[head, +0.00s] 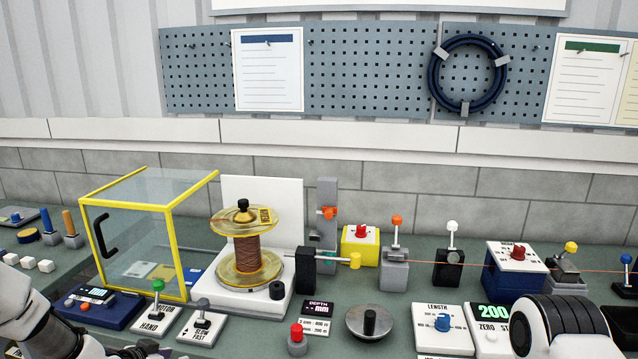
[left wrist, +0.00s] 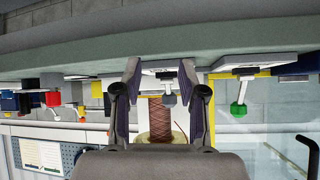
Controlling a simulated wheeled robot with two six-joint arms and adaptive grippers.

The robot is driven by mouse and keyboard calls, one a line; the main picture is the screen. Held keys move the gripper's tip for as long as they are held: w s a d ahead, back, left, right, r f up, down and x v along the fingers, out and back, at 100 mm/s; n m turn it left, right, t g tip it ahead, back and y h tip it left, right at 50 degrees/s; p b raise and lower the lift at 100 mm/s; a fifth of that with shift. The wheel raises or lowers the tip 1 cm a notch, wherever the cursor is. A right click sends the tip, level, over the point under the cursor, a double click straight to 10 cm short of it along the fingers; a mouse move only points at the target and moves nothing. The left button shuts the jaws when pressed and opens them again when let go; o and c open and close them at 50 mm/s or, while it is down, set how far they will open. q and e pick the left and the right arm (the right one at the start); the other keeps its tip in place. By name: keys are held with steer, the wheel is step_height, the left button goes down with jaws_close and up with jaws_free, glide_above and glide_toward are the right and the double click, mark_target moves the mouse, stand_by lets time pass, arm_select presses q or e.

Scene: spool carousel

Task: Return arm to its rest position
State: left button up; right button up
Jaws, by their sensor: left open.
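My left arm (head: 40,320) comes in low at the left of the head view. Only a dark bit of its gripper (head: 140,350) shows at the bottom edge. In the left wrist view, which is upside down, the left gripper (left wrist: 160,80) is open, with nothing held between its fingers. The grey-knobbed slow/fast lever (left wrist: 168,100) shows between the fingers, apparently beyond them. The copper wire spool (left wrist: 160,115) is behind it. My right arm (head: 560,325) shows as a white rounded link at the lower right. Its gripper is out of the picture.
The green-knobbed motor/hand lever (head: 157,298) and slow/fast lever (head: 203,318) stand near the left gripper. Behind are the yellow-framed clear guard (head: 140,240) and the spool (head: 246,250). A red button (head: 297,338) and silver knob (head: 369,323) stand to the right.

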arm_select(q)
steer(key=s+d+f+g+b, duration=0.1)
steer(key=s+d+f+g, duration=0.2)
steer(key=s+d+f, duration=0.4)
steer(key=s+d+f+g, duration=0.2)
steer(key=s+d+f, duration=0.3)
steer(key=s+f, duration=0.4)
steer(key=s+d+n+g+y, duration=0.1)
steer(key=s+n+g, duration=0.3)
steer(key=s, duration=1.6)
steer(key=shift+s+d+f+g+y, duration=0.2)
steer(key=shift+g+y, duration=0.1)
steer(key=shift+y, duration=0.3)
steer(key=shift+w, duration=0.1)
